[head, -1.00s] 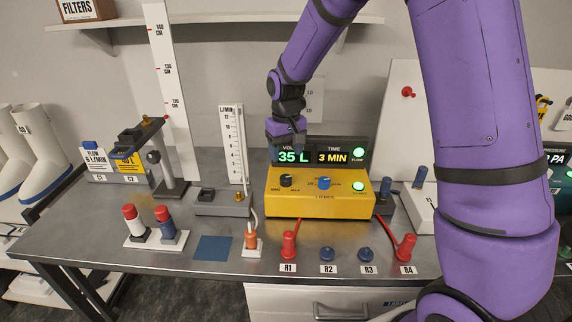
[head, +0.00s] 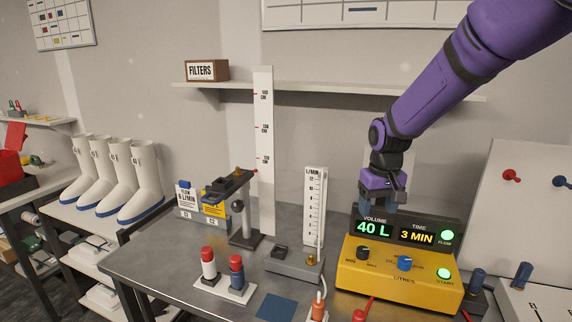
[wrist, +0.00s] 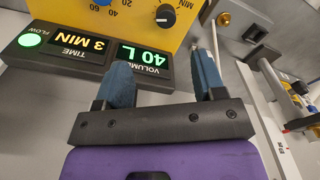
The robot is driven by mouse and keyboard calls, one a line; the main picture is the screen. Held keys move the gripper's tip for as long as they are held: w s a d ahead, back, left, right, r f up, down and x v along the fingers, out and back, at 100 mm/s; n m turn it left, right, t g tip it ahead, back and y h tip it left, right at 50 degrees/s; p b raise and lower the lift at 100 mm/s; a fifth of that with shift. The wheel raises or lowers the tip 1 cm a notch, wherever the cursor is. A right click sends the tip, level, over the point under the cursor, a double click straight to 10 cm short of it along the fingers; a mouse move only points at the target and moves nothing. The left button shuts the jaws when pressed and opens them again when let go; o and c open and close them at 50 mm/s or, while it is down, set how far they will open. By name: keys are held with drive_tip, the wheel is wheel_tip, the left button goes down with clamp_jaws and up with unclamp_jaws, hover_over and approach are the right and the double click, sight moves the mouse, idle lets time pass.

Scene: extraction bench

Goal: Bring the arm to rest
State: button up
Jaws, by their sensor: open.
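My gripper (head: 377,200) hangs at the end of my purple arm, just behind and above the display of the yellow pump unit (head: 400,280). In the wrist view my gripper (wrist: 160,85) has its two blue fingers apart with nothing between them. The display (head: 408,232) reads 40 L and 3 MIN, with a lit green FLOW light. In the wrist view the display (wrist: 95,55) lies just beyond the fingers. I cannot tell whether a finger touches it.
A flow gauge (head: 315,205) and a tall height scale (head: 264,150) stand left of the unit. A shelf (head: 330,90) with a FILTERS box (head: 207,70) runs above. White boots (head: 140,185) stand at the left. A white panel (head: 520,200) is at the right.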

drive_tip(key=s+d+r+t, duration=0.2)
drive_tip(key=s+d+r, duration=0.2)
drive_tip(key=s+r, duration=0.9)
drive_tip(key=s+d+r+t, duration=0.1)
drive_tip(key=s, duration=0.7)
drive_tip(key=s+d+r+m+t, duration=0.1)
drive_tip(key=s, duration=0.7)
drive_tip(key=shift+s+t, duration=0.35)
drive_tip(key=shift+t, duration=0.05)
idle(0.9)
